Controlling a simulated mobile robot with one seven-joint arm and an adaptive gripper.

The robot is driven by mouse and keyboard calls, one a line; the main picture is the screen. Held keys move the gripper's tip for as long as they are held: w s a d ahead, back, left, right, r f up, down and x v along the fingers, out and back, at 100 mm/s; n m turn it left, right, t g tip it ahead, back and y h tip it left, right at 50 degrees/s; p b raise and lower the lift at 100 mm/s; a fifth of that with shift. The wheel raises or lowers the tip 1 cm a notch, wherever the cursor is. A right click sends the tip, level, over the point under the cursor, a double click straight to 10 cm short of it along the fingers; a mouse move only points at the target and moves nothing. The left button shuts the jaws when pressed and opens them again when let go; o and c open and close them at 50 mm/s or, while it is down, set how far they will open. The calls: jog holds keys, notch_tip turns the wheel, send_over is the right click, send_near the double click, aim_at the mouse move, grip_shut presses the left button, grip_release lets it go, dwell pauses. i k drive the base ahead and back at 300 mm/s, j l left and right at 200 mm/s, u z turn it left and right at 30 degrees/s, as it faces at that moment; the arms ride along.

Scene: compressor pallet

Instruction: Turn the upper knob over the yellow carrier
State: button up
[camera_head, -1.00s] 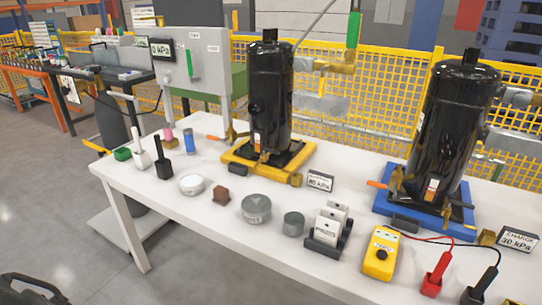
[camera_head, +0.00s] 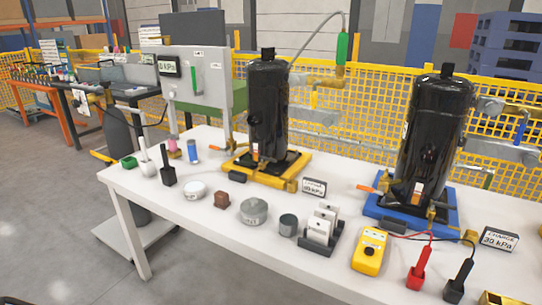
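The yellow carrier (camera_head: 292,184) stands on the white table with a tall black compressor (camera_head: 269,115) upright on it. To the upper right of this compressor is a brass fitting (camera_head: 326,81). A green upright piece (camera_head: 342,48) stands above the fitting, with a thin grey hose arching from it. I cannot tell which part there is the upper knob. Lower down, an orange-handled piece (camera_head: 213,138) sits at the carrier's left side. My gripper is not in view.
A second black compressor (camera_head: 435,135) stands on a blue carrier (camera_head: 378,211) at right. The white table (camera_head: 190,235) holds several small items along its front, including a yellow meter (camera_head: 369,251) with leads. A yellow mesh fence (camera_head: 385,90) runs behind. Grey floor is open at left.

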aim_at(294, 80)
jog(key=i+j+z, duration=0.4)
jog(key=i+j, duration=0.35)
jog(key=i, duration=0.1)
